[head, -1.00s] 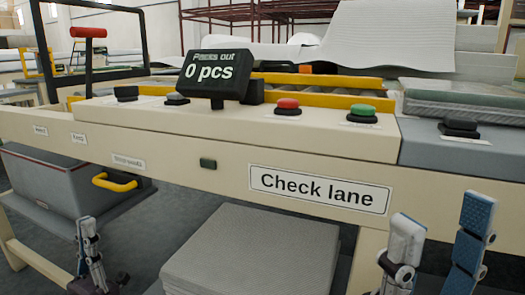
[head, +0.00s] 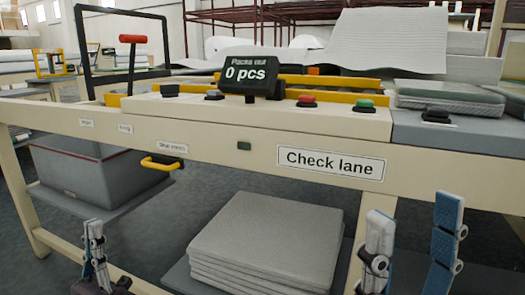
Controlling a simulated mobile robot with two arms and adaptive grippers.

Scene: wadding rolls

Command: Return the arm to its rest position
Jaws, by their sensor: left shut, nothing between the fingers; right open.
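My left gripper (head: 96,252) is at the lower left of the head view, shut and empty, in front of the machine's lower frame and below the grey bin. My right gripper (head: 412,240) is at the lower right, open, with its two fingers well apart and nothing between them. Both grippers point upward and stand apart from the machine's front beam. Only the finger ends and a little of the grippers show; the arms are mostly out of the picture.
The cream machine beam (head: 215,150) with a Check lane label (head: 331,162) crosses ahead. A display (head: 249,76) reads 0 pcs, near red (head: 306,101) and green (head: 365,104) buttons. Grey sheets (head: 268,240) are stacked below. A grey bin (head: 85,175) stands left.

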